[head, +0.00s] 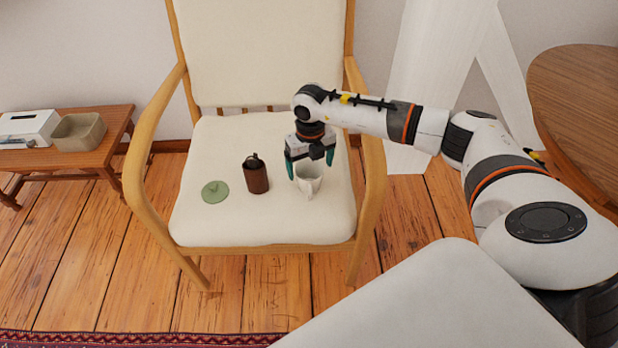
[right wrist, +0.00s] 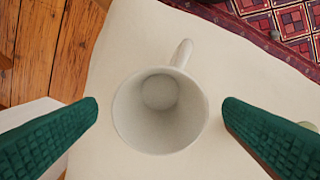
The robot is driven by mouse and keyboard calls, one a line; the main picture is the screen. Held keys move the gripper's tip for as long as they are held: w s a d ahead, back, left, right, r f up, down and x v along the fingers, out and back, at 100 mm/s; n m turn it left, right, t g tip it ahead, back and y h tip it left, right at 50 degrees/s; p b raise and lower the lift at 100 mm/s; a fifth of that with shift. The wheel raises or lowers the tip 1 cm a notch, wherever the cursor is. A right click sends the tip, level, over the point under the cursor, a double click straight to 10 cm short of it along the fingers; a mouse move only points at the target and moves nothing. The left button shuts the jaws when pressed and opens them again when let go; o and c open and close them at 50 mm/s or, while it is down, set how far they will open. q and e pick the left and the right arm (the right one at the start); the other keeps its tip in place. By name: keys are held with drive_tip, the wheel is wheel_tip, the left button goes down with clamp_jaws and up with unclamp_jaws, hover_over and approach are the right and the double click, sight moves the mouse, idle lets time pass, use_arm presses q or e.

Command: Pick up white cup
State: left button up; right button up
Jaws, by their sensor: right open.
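The white cup (head: 309,181) stands upright on the cream chair seat, near the seat's right side. In the right wrist view the cup (right wrist: 160,112) is seen from above, empty, with its handle pointing up and slightly right. My right gripper (head: 311,168) is just above the cup, pointing down. Its green fingers are open, one on each side of the cup, with a gap to each in the right wrist view (right wrist: 160,112). Part of the cup's rim is hidden by the gripper in the head view. My left gripper is not in view.
A dark brown cup-like container (head: 256,177) and a flat green lid-like disc (head: 215,192) sit left of the cup on the seat (head: 275,222). Wooden armrests (head: 374,165) flank the seat. A low wooden table (head: 100,150) stands left and a round table (head: 580,85) right.

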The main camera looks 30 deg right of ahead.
sight(310, 171)
drive_tip(key=shift+f, duration=1.55)
drive_tip(key=shift+w+r, duration=0.1)
drive_tip(key=c, duration=1.1)
